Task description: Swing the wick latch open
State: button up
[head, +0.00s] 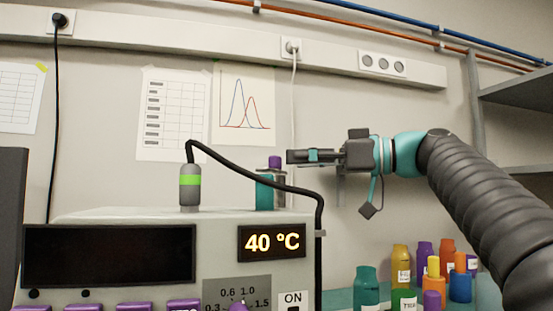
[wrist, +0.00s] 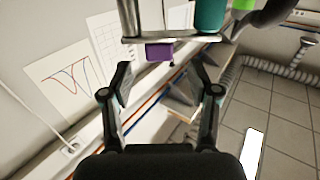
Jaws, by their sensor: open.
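A metal bar with a purple knob, which looks like the wick latch, stands behind the instrument; in the head view the purple knob (head: 275,162) shows just left of my gripper (head: 292,157). A teal cylinder (head: 265,192) stands beside the metal part. In the wrist view the metal bar (wrist: 180,37) crosses the top, with the purple knob (wrist: 158,52) and the teal cylinder (wrist: 210,14) against it. My gripper (wrist: 164,82) is open and empty, and the knob lies ahead between its fingers' lines, apart from them. I cannot tell the latch's exact position.
The instrument (head: 130,232) with a 40 °C display (head: 271,243) fills the lower left. A black cable (head: 255,177) arches over its top close to the gripper. Several coloured bottles (head: 400,266) stand at lower right. The wall is close behind.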

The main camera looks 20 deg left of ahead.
aim_at(280, 160)
jog(key=shift+w+a+p, duration=0.2)
jog(key=shift+a+p, duration=0.1)
jog(key=shift+a, duration=2.45)
grip_shut()
